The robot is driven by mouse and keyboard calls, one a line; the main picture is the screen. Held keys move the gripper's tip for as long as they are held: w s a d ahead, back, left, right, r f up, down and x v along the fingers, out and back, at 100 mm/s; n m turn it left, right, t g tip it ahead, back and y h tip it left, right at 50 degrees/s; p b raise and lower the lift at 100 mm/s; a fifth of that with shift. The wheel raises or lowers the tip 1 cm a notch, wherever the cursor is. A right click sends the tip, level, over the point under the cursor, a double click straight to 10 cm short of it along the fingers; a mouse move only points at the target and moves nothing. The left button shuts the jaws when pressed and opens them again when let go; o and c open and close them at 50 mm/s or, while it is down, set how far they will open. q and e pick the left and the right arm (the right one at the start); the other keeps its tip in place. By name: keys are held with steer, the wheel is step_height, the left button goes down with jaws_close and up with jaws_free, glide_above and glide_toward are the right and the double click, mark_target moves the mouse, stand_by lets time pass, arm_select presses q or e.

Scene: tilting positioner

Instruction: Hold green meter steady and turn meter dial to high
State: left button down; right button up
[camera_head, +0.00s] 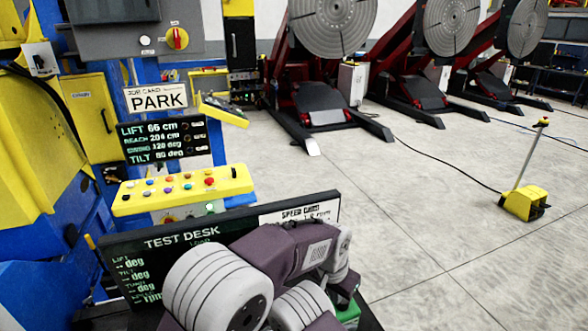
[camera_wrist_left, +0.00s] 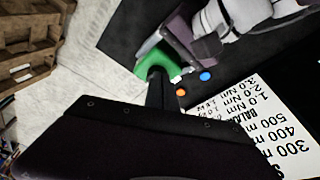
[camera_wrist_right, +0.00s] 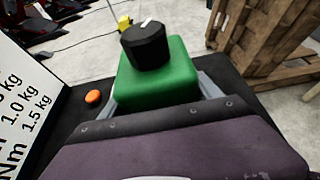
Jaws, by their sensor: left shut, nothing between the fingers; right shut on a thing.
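The green meter (camera_wrist_right: 165,85) stands upright between the grey fingers of my right gripper (camera_wrist_right: 160,95), which is shut on it. Its round black dial (camera_wrist_right: 146,46) is on top, with a white mark on the upper face. In the right wrist view no finger touches the dial. In the left wrist view my left gripper (camera_wrist_left: 161,88) is shut and empty, its dark fingertips overlapping the green meter (camera_wrist_left: 172,58). The dial cannot be told apart behind them. In the head view only a bit of the green meter (camera_head: 350,313) shows beside my arms.
A dark test desk panel (camera_head: 185,238) stands behind my arms. A white printed card (camera_wrist_left: 235,135) and orange button (camera_wrist_right: 93,97) lie near the meter. A wooden crate (camera_wrist_right: 262,35) stands beyond. A yellow pedal (camera_head: 525,203) is on the open floor to the right.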

steer(key=shift+d, duration=0.1)
arm_select(q)
steer(key=shift+r, duration=0.8)
steer(key=shift+s, duration=0.1)
arm_select(e)
steer(key=o, duration=1.9)
steer(key=shift+c, duration=0.2)
